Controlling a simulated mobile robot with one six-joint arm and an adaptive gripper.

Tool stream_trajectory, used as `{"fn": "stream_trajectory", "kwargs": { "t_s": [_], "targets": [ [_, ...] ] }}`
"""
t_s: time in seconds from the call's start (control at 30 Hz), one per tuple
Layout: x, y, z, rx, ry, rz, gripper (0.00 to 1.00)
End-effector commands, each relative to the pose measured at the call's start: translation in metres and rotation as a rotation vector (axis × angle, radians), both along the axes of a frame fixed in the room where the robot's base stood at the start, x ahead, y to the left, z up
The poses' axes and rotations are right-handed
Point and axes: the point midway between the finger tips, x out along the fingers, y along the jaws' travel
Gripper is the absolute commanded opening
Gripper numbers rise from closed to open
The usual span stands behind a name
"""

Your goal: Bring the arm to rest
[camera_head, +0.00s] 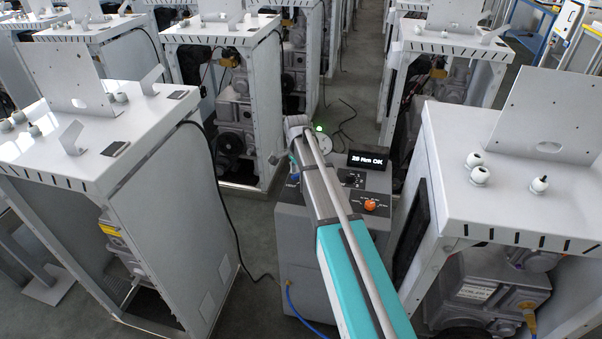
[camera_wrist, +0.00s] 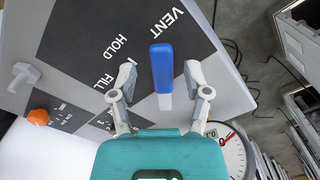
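My arm reaches from the bottom of the head view over a grey test unit (camera_head: 300,245) standing between the dispenser frames. My gripper (camera_wrist: 162,76) is open in the wrist view, with nothing held. A blue-handled lever (camera_wrist: 162,68) with a pale lower part shows between its two fingers, with a visible gap on each side. I cannot tell how far the lever is from the fingers in depth. The dark panel (camera_wrist: 90,45) beside it is lettered VENT, HOLD and FILL. In the head view I cannot make out the fingers at the arm's far end.
The unit's display (camera_head: 368,160) reads "28 Nm OK", above an orange knob (camera_head: 370,205). A round gauge (camera_wrist: 235,155) is beside my gripper. White dispenser frames stand close at left (camera_head: 165,180) and right (camera_head: 440,150). A blue cable (camera_head: 300,308) lies on the floor.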

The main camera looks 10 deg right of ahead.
Motion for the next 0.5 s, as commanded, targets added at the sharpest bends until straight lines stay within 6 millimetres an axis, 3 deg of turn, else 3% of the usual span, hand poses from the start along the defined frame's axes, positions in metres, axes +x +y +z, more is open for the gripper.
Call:
{"fn": "stream_trajectory", "kwargs": {
  "t_s": [0.5],
  "targets": [
    [0.001,-0.0001,0.0048,0.0,-0.002,0.001,0.63]
  ]
}}
